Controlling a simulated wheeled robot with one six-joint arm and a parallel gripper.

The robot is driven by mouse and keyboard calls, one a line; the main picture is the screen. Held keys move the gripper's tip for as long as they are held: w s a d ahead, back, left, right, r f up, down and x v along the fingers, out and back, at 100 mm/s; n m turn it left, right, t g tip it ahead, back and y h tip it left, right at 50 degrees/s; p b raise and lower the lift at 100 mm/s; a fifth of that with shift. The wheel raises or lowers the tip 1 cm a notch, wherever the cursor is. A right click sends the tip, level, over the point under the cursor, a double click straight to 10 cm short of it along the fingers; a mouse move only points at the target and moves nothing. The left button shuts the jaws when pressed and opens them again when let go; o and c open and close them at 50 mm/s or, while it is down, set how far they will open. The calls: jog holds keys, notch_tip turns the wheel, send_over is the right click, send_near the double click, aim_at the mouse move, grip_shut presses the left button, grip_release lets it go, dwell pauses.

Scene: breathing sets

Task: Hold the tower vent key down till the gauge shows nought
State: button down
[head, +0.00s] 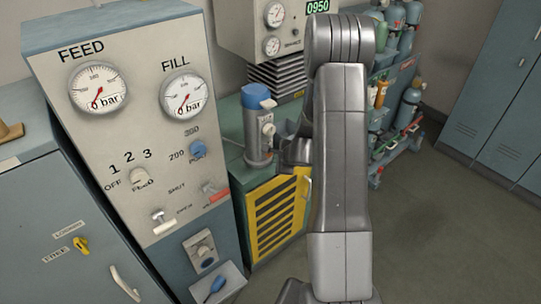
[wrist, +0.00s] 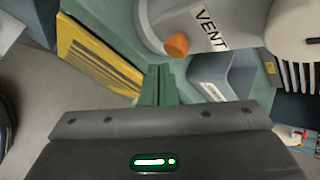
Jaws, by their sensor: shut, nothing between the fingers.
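The tower is a grey upright cylinder with a blue cap (head: 256,96), left of my arm in the head view. A small pale round gauge (head: 268,130) sits on its side, too small to read. In the wrist view an orange knob, which looks like the vent key (wrist: 177,46), sticks out of the grey cylinder beside a VENT label (wrist: 211,29). My gripper (wrist: 157,72) is shut and empty, its narrow fingertips just below the orange key in the picture. I cannot tell whether they touch it. My arm hides much of the gripper in the head view.
A panel with FEED (head: 97,88) and FILL (head: 187,94) gauges stands left, both needles near 0. A yellow louvred panel (head: 278,215) is below the tower. A rack of cylinders (head: 398,110) stands behind right. The floor (head: 450,220) at right is clear.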

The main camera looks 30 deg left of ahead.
jog(key=shift+a, duration=0.1)
jog(key=shift+w+a, duration=0.15)
jog(key=shift+a, duration=0.15)
jog(key=shift+w+a+r, duration=0.1)
jog(key=shift+w+a, duration=0.15)
jog(key=shift+a, duration=0.35)
dwell(1.8)
jog(key=shift+d, duration=0.15)
dwell(2.7)
jog(key=shift+s+d+b, duration=0.4)
jog(key=shift+d+b, duration=0.2)
jog(key=shift+d, duration=0.2)
